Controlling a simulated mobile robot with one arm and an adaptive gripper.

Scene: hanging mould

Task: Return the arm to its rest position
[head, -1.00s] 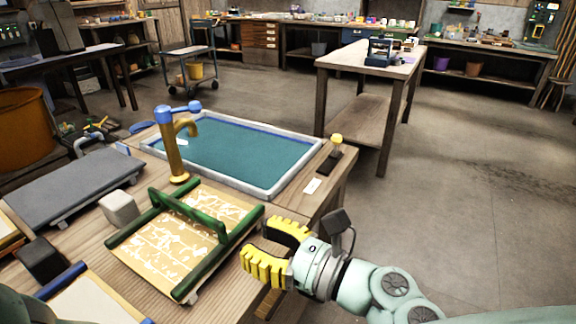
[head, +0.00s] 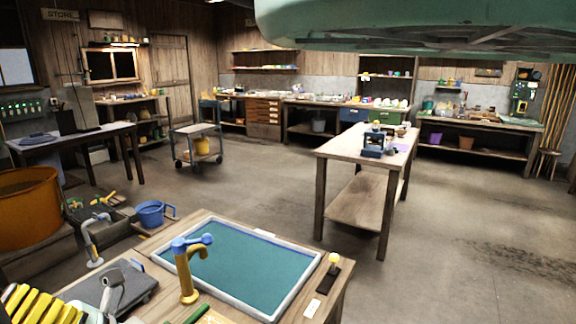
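The bench holds a teal-filled basin (head: 245,262), a brass tap with a blue handle (head: 187,270), a grey slab (head: 88,290) and a small yellow-knobbed lever (head: 330,272). A green bar end (head: 197,315) shows at the bottom edge. Beyond, a wooden table (head: 345,152) stands on open floor.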

